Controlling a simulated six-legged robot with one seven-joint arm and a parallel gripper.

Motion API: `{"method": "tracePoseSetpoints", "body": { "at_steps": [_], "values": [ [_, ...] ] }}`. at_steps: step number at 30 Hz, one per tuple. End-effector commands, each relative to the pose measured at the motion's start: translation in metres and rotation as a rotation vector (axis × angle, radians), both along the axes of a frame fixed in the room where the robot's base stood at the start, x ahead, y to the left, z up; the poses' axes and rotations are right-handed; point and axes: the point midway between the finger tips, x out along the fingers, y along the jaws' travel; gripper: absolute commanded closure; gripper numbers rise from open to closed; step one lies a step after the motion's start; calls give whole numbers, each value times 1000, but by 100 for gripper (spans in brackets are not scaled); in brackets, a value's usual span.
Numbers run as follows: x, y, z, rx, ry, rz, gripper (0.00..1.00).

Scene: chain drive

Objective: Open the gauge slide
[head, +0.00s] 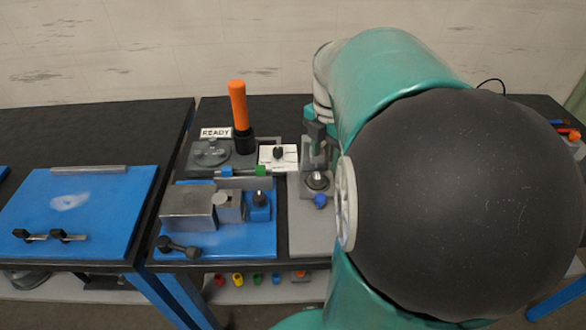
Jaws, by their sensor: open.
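The workstation carries several fixtures, and none bears a readable gauge slide label. A grey upright fixture with a round metal part (317,181) and a blue ball knob (321,201) stands on a light grey plate (312,235), left of my arm. I cannot tell for sure which part is the gauge slide. My gripper (316,140) appears as small dark grey parts at the end of my arm, above and behind the round metal part. Its jaws are open, but their gap is hard to make out. I cannot tell if it touches the fixture.
A blue plate (262,243) holds grey blocks (188,207) and a dark handle (178,247). Behind them stand an orange handle (238,103), a READY sign (216,132) and a white panel (278,156). Another blue plate (75,210) lies on the left table.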

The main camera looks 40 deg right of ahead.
Motion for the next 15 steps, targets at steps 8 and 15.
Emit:
{"method": "tracePoseSetpoints", "body": {
  "at_steps": [8,15],
  "values": [
    [-1,-1,-42,3,4,-7,50],
    [-2,0,-90,4,5,-6,50]
  ]
}}
